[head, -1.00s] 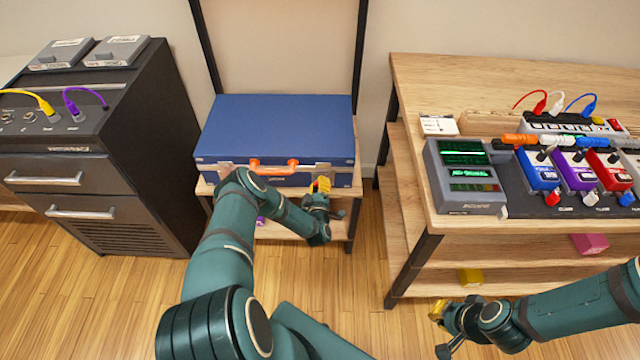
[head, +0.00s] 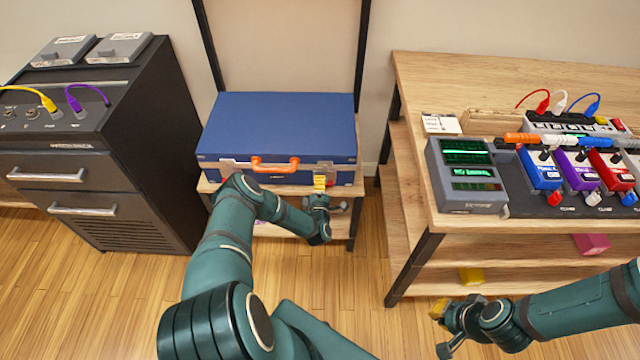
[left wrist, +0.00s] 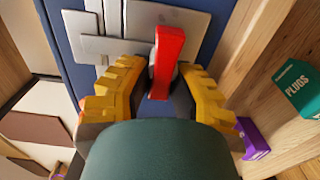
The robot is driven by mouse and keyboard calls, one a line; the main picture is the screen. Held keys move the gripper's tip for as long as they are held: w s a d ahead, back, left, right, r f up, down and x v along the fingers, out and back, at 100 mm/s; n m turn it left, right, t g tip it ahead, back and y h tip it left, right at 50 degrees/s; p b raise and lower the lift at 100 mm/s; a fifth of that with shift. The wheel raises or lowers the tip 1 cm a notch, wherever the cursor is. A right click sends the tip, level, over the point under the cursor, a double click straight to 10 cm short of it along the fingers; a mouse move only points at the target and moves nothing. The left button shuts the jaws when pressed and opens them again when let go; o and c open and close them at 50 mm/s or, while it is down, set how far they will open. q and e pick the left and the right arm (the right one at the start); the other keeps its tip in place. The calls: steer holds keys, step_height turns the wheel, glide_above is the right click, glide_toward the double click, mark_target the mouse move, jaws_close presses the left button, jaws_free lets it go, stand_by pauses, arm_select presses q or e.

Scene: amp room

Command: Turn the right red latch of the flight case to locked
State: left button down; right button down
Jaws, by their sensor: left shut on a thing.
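The blue flight case (head: 280,125) lies shut on a low wooden stand, its orange handle (head: 274,164) on the front. My left gripper (head: 320,183) is at the right part of the case front, over the right latch. In the left wrist view the red latch (left wrist: 167,62) stands between the yellow fingers of my left gripper (left wrist: 160,85), which is shut on it. The silver latch plate (left wrist: 155,22) shows behind it on the blue case. In the head view the latch is hidden by the gripper. My right gripper (head: 440,325) is low at the right, away from the case; its fingers are too unclear to judge.
A black cabinet (head: 140,150) stands left of the case. A wooden table (head: 420,90) with pedals and a grey tuner box (head: 467,175) stands on the right. In the left wrist view a green box (left wrist: 300,88) and a purple box (left wrist: 254,140) are near the gripper.

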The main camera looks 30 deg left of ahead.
arm_select(q)
steer(key=shift+d, duration=0.1)
stand_by(0.3)
steer(key=c, duration=0.8)
jaws_free()
steer(key=v, duration=1.2)
